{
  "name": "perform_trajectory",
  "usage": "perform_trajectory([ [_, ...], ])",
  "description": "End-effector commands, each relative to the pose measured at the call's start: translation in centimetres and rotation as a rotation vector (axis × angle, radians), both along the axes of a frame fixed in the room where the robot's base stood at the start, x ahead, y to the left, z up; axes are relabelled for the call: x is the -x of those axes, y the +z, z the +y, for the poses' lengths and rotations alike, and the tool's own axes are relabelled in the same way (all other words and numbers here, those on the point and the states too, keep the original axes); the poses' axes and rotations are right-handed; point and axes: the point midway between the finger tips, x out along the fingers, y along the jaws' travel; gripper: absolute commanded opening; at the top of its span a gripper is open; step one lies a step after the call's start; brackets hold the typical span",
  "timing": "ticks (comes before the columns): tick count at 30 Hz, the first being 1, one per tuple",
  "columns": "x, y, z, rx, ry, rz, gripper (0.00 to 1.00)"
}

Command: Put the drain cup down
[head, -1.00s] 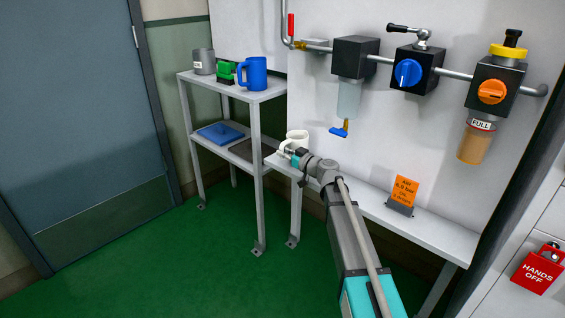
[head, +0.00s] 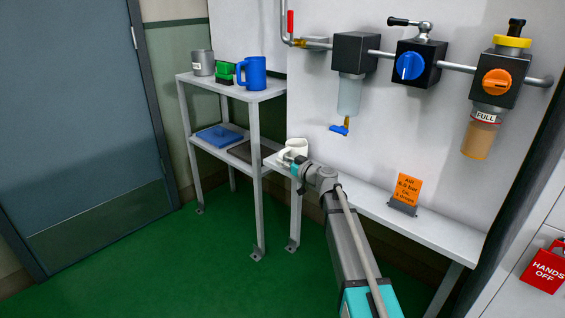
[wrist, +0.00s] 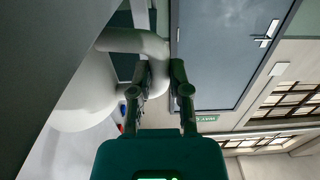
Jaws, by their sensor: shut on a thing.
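A white cup (head: 297,147), which I take to be the drain cup, is at the left end of the narrow wall bench (head: 430,232). My gripper (head: 288,158) is at its near side and partly hides it. In the wrist view, the cup's white body (wrist: 88,95) is at the left, and its handle (wrist: 158,48) runs between the fingers of my gripper (wrist: 158,68). The fingers are shut on that handle. The cup looks upright in the head view. Its base is hidden, so I cannot tell whether it touches the bench.
A shelf rack (head: 256,180) at the left holds a blue mug (head: 254,74), a grey cup (head: 203,63) and a green item (head: 226,72). Above the bench hang a clear bowl with a blue drain tap (head: 340,130) and an amber bowl (head: 480,138). An orange sign (head: 407,189) stands on the bench.

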Motion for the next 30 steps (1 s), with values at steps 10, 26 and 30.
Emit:
perform_trajectory([
  [10,0.01,-0.26,0.06,0.000,0.001,0.000,0.51],
  [26,0.03,-0.04,0.11,0.000,0.001,0.000,0.58],
  [30,0.54,0.01,-0.47,0.000,0.000,0.000,0.58],
])
